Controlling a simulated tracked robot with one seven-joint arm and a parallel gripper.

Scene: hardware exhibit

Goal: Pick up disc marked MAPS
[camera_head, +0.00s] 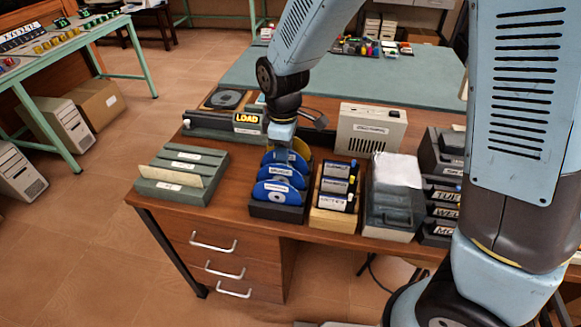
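Several blue discs stand tilted in a dark rack (277,211) on the wooden desk. The front disc (268,193), a middle disc (282,175) and a further disc behind them carry white labels. The lettering is too small to read, so I cannot tell which one is marked MAPS. My gripper (287,150) points down at the back of the rack, over or touching the rearmost discs. Its fingertips are hidden or too small to make out. I cannot tell whether it is open or holds a disc.
A grey slotted rack (182,175) stands left, and a wooden box of dark cartridges (335,198) stands right. Further right are a grey box (390,215) and labelled trays (440,205). Behind are a LOAD sign (247,118), a disc drive (224,99) and a beige unit (370,130).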

